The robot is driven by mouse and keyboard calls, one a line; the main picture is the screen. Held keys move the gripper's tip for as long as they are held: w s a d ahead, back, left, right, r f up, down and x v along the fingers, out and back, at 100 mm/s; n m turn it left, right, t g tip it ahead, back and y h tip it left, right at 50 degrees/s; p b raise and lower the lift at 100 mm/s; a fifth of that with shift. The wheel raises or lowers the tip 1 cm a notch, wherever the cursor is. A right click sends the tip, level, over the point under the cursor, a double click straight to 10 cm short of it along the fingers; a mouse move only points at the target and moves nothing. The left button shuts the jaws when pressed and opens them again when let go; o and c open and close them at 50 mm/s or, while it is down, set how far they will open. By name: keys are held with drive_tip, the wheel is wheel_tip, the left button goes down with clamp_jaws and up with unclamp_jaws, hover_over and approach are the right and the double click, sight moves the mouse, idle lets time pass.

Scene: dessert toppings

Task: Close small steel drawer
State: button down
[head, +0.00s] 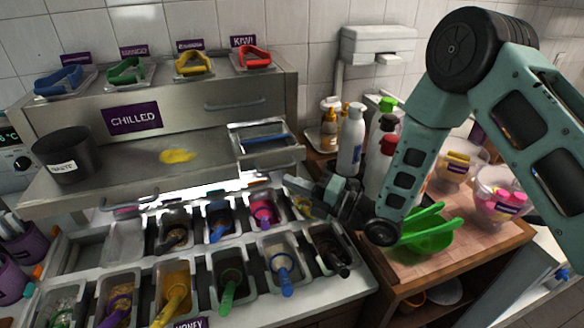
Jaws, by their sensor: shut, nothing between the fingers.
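The small steel drawer (287,154) stands open at the right end of the steel unit. It sticks out toward me, and a blue item (262,139) lies inside it. My gripper (290,181) is shut and empty, just below and to the right of the drawer's front, pointing left. I cannot tell whether its tips touch the drawer front.
The topping rack (205,270) with several tubs and coloured handles lies below my gripper. A black pot (68,155) stands on the steel shelf at left. Bottles (351,140) and a green bowl (428,243) are on the wooden counter at right, close to my arm.

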drive_tip(key=shift+w+a+r, duration=0.1)
drive_tip(key=shift+w+a, duration=0.05)
drive_tip(key=shift+w, duration=0.35)
drive_tip(key=shift+w+a+r, duration=0.1)
drive_tip(key=shift+w+a, duration=0.05)
drive_tip(key=shift+w, duration=0.3)
drive_tip(key=shift+f, duration=0.1)
